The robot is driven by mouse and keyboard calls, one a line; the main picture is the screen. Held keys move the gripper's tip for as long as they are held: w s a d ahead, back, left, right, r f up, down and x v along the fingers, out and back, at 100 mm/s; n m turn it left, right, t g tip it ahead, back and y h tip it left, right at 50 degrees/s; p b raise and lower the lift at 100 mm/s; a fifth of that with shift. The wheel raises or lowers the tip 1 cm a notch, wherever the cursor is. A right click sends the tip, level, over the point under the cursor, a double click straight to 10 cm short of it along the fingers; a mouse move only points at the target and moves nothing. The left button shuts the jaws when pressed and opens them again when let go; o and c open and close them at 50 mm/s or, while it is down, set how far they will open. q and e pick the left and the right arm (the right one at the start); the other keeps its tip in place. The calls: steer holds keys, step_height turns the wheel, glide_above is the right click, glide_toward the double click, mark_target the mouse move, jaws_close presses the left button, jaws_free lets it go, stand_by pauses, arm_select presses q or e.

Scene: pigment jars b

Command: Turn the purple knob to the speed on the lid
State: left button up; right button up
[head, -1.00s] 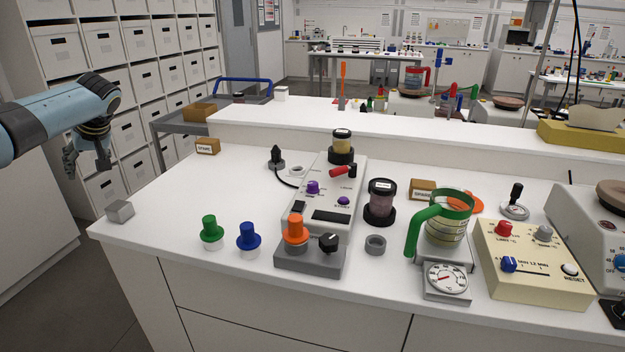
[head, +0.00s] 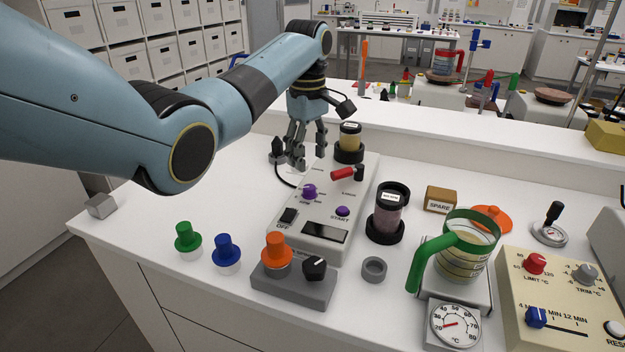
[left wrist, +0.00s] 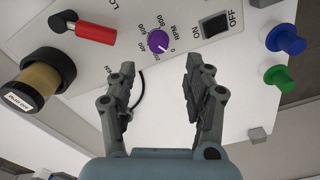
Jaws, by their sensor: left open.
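The purple knob (head: 309,191) sits on the white machine (head: 335,208), left of its red lever. In the left wrist view the purple knob (left wrist: 158,41) has a dial marked RPM around it, and its white mark points near the 0. My left gripper (head: 305,160) is open and empty, above the machine's back left edge, apart from the knob. In the left wrist view my left gripper (left wrist: 160,68) has its fingers spread below the knob. My right gripper is out of view.
An orange knob (head: 276,249) on a grey block stands in front. Green (head: 187,236) and blue (head: 227,249) knobs stand left.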

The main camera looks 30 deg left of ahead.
mark_target(310, 186)
arm_select(q)
step_height(310, 186, down, 4)
steer(key=shift+w+r, duration=0.1)
step_height(310, 186, down, 4)
steer(key=shift+f, duration=0.2)
steer(key=c, duration=0.3)
steer(key=shift+c, duration=1.3)
steer(key=c, duration=0.4)
jaws_close()
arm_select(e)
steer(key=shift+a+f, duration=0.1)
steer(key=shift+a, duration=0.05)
